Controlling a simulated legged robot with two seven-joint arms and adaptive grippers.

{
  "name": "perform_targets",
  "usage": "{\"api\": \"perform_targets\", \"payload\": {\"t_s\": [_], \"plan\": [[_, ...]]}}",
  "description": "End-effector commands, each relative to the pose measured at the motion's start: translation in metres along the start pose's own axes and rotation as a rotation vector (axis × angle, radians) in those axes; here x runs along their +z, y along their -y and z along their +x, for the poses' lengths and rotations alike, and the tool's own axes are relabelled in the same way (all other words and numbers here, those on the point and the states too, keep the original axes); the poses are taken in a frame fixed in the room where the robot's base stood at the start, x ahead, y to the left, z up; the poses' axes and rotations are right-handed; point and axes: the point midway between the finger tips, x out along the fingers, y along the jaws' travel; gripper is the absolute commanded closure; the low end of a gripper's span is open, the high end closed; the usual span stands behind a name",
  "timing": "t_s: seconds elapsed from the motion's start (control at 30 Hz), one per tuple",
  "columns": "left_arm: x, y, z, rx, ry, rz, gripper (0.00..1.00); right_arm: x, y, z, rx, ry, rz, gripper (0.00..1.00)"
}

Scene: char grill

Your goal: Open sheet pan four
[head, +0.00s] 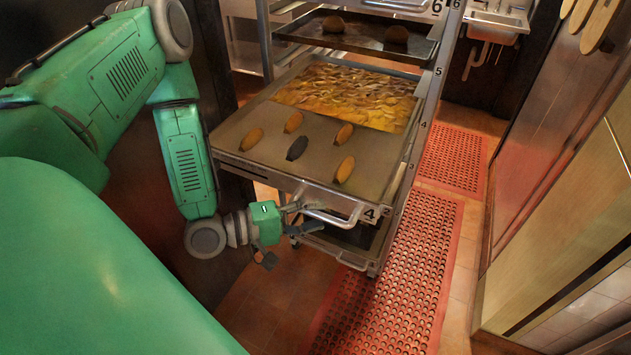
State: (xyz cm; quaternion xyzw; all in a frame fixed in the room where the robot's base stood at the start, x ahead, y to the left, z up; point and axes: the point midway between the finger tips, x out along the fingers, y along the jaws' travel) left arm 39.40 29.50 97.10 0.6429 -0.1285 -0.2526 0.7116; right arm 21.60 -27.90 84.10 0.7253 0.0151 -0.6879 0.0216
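Sheet pan four (236,124) is a wide flat metal pan at the front of the rack, with its front edge facing me. Several tan oval pieces and one dark oval piece lie on its near part. Its front has a curved metal handle (335,214) and a plate marked 4 (369,213). My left gripper (287,232) is at the left end of this handle, low in front of the pan. Its fingers look spread, one near the handle bar and one hanging below. I cannot tell whether any finger touches the handle. My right gripper is not in view.
The metal rack (412,150) carries another dark pan (362,37) above and behind. Orange-yellow food (345,94) covers the far part of the level with pan four. Red perforated mats (385,275) lie on the tiled floor to the right. A cabinet wall (565,215) bounds the right.

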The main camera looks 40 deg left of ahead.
Motion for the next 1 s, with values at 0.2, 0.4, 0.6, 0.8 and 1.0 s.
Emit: {"api": "perform_targets", "payload": {"t_s": [0.2,0.4,0.6,0.8,1.0], "plan": [[-0.001,0.0,-0.029,-0.001,-0.004,-0.002,0.66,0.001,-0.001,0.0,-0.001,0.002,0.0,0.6],[-0.003,0.001,-0.073,-0.003,-0.004,-0.003,0.66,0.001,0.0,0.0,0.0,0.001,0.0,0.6],[-0.004,0.003,-0.105,-0.005,-0.002,-0.003,0.66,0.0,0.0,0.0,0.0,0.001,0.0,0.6],[-0.004,0.002,-0.117,-0.005,-0.001,-0.003,0.66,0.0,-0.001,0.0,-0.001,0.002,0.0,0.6],[-0.003,0.002,-0.117,-0.005,-0.001,-0.002,0.66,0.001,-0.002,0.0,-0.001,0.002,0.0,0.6]]}}
